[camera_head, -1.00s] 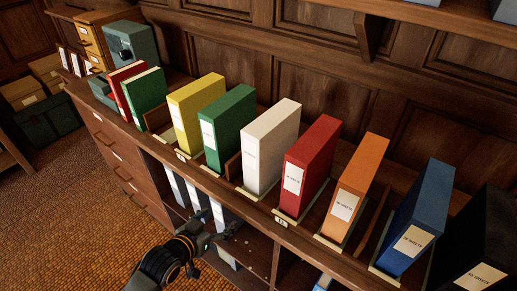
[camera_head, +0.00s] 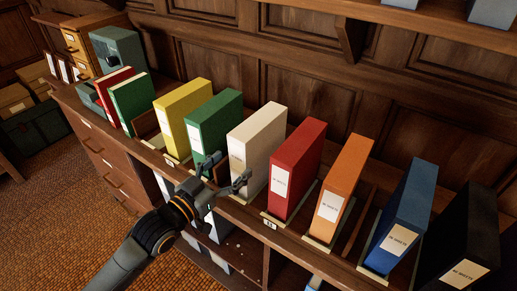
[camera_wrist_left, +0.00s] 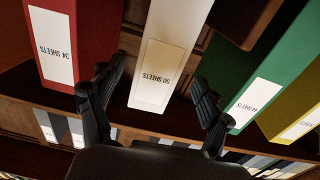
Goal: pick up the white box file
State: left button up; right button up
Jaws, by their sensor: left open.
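The white box file (camera_head: 260,142) stands upright on the shelf top between a green box file (camera_head: 218,120) and a red box file (camera_head: 298,166). My left gripper (camera_head: 226,170) is open just in front of its lower front edge. In the left wrist view, the white box file (camera_wrist_left: 172,40) shows upside down with its label, between the two open fingers (camera_wrist_left: 155,95) and beyond them. I see no contact with it. The gripper hides part of its lower front in the head view. My right gripper is not in view.
An orange box file (camera_head: 342,185) and a blue box file (camera_head: 402,215) stand to the right, a yellow one (camera_head: 184,112) to the left. A wooden wall rises behind the row. Lower shelves hold more files. The floor (camera_head: 45,215) at left is clear.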

aim_at(237, 161)
pick_arm(q)
jog(key=x, duration=0.4)
jog(key=shift+w+d+r+p, duration=0.1)
jog(key=shift+w+d+p, duration=0.25)
jog(key=shift+p, duration=0.15)
jog(key=x, duration=0.2)
jog(key=p+x, duration=0.1)
jog(key=x, duration=0.1)
jog(key=shift+w+d+f, duration=0.15)
jog(key=shift+f, duration=0.1)
jog(key=shift+c, duration=1.3)
grip_shut()
jog(key=shift+r, duration=0.2)
